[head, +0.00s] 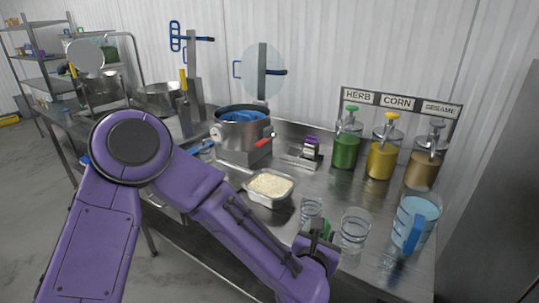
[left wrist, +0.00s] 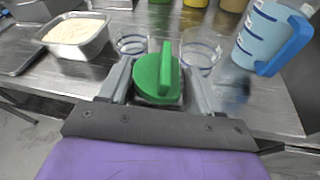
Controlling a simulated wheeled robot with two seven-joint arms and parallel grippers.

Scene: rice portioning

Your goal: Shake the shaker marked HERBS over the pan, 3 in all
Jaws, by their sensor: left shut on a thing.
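My left gripper (head: 318,240) is at the front of the steel table, in front of two clear cups. In the left wrist view the gripper (left wrist: 158,85) is shut on a container with a green lid (left wrist: 158,72). The lid has a raised green ridge, and no marking on it can be read. In the head view only a bit of green (head: 325,228) shows, partly hidden by my arm. A shallow metal pan of rice (head: 270,203) stands left of the cups; it also shows in the left wrist view (left wrist: 78,57). My right gripper is out of view.
Clear cups (head: 311,209) (head: 354,232) and a blue pitcher (head: 415,225) stand close to the gripper. Green (head: 345,150), yellow (head: 381,158) and brown (head: 424,170) pump dispensers stand behind, under HERB, CORN and SESAME signs. A pot (head: 240,135) and a small scale (head: 300,156) stand farther back.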

